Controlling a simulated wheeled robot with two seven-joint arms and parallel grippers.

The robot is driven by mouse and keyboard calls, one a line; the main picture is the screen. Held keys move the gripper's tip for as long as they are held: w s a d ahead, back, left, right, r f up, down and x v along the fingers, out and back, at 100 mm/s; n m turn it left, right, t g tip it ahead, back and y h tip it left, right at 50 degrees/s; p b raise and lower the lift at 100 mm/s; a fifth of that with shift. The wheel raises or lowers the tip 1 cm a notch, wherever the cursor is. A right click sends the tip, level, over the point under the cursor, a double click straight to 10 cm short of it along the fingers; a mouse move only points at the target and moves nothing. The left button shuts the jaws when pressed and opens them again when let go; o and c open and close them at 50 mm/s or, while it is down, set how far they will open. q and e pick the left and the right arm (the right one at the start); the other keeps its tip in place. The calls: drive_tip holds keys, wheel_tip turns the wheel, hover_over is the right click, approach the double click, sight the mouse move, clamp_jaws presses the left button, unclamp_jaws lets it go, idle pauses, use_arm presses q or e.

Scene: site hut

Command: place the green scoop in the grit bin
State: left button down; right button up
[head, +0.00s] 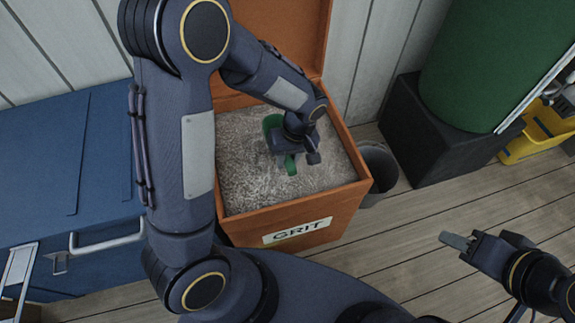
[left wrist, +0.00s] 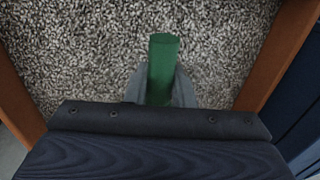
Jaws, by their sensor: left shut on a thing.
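The orange grit bin (head: 352,197) stands open with its lid up at the back, filled with grey grit (head: 243,170). My left gripper (head: 291,157) is inside the bin's outline, over the grit. It is shut on the green scoop (head: 272,122), which partly shows behind and below the gripper. In the left wrist view the green handle (left wrist: 163,68) stands between the two fingers, with grit behind it. I cannot tell whether the scoop touches the grit. My right gripper (head: 457,241) is over the floor at the right; whether its jaws are open is unclear.
A blue chest (head: 75,160) with a metal handle stands left of the bin. A dark bucket (head: 377,170) stands close to the bin's right side. A green barrel (head: 490,60) rests on a black block (head: 430,140), with something yellow (head: 530,135) beyond.

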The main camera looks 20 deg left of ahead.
use_arm(q)
drive_tip(key=shift+f+b, duration=0.35)
drive_tip(key=shift+f, duration=1.15)
drive_tip(key=shift+f, duration=0.15)
drive_tip(key=c, duration=1.2)
unclamp_jaws()
drive_tip(key=shift+c, duration=0.2)
